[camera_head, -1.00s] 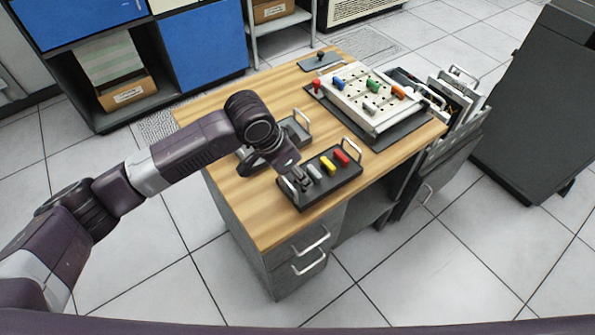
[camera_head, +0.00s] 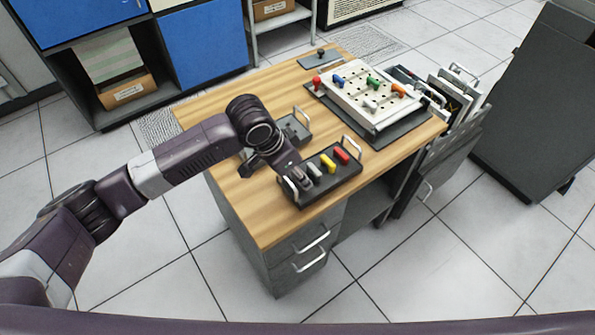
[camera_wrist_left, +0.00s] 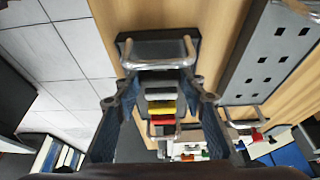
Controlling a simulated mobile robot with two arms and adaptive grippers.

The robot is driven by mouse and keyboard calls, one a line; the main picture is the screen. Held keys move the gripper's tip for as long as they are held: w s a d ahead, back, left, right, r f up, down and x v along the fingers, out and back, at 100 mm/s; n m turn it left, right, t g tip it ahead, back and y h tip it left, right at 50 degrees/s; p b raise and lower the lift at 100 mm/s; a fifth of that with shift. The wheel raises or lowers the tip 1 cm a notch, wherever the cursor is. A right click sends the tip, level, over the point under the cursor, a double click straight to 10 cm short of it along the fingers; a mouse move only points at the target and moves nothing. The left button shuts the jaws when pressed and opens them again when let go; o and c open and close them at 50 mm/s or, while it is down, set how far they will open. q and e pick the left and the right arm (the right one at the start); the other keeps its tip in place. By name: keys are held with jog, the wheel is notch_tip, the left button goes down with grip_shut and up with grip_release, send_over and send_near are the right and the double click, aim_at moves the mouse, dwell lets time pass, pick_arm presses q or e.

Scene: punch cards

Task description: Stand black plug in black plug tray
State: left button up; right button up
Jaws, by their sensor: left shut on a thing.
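The black plug tray (camera_head: 346,173), a long dark tray with a metal handle at each end, lies at the table's near edge. It also shows in the left wrist view (camera_wrist_left: 124,44). A pale grey plug (camera_head: 315,169), a yellow plug (camera_head: 328,163) and a red plug (camera_head: 341,155) stand in a row in it. My left gripper (camera_head: 302,186) is low over the tray's left end, beside the pale plug. In the left wrist view its fingers (camera_wrist_left: 160,74) close on a dark block, apparently the black plug. Its lower end is hidden. My right gripper is out of view.
A grey tray with square holes (camera_wrist_left: 272,50) lies beside the black tray. A white pegboard (camera_head: 372,97) with coloured pegs stands at the back right. A small dark plate with a knob (camera_head: 320,56) is at the back.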

pick_arm(q)
jog(key=shift+f, duration=0.1)
dwell(0.3)
jog(key=shift+f, duration=0.7)
dwell(0.4)
jog(key=o, duration=1)
jog(key=v, duration=1.2)
